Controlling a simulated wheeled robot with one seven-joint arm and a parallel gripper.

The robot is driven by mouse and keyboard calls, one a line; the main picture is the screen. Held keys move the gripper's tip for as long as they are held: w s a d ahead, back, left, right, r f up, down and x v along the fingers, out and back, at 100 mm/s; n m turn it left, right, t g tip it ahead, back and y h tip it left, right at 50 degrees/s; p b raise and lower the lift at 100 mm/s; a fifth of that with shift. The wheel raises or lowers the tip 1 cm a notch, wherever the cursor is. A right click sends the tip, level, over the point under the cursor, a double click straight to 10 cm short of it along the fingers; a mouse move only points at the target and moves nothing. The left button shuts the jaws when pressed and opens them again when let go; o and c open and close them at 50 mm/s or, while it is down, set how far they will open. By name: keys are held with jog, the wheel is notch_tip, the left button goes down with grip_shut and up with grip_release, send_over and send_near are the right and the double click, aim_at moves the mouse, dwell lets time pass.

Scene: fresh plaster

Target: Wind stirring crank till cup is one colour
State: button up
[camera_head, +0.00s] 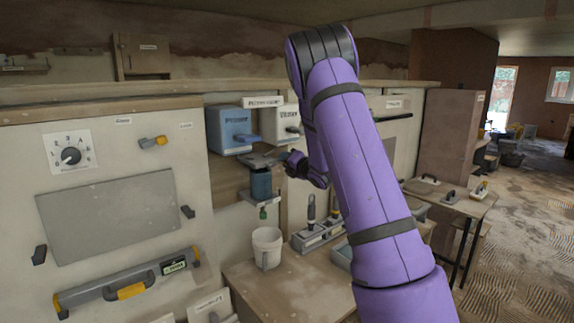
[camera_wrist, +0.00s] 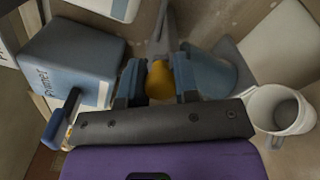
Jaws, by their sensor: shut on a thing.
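The blue mixing cup (camera_head: 261,184) hangs under a grey bracket below the dispensers. It also shows in the wrist view (camera_wrist: 218,72), right of my fingers. My gripper (camera_wrist: 158,84) is shut on the orange-yellow crank knob (camera_wrist: 160,78), which sits between its two fingers. In the head view my gripper (camera_head: 297,164) is just right of the cup and bracket, and the knob is hidden there. The inside of the cup cannot be seen, so its colour mix cannot be told.
A blue Primer box (camera_head: 233,130) and a white-fronted Water box (camera_head: 279,125) are mounted above the cup. A white bucket (camera_head: 267,246) stands below on the bench (camera_head: 300,285). A grey tool tray (camera_head: 318,236) lies to its right. A dial (camera_head: 71,156) is on the left panel.

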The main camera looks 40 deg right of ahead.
jog(key=shift+a+r+n, duration=0.25)
jog(key=shift+r+n, duration=0.05)
jog(key=shift+n, duration=0.7)
jog(key=o, duration=0.9)
jog(key=shift+r, duration=0.1)
jog(key=s, duration=1)
jog(key=shift+s+d, duration=0.2)
jog(key=shift+s, duration=0.2)
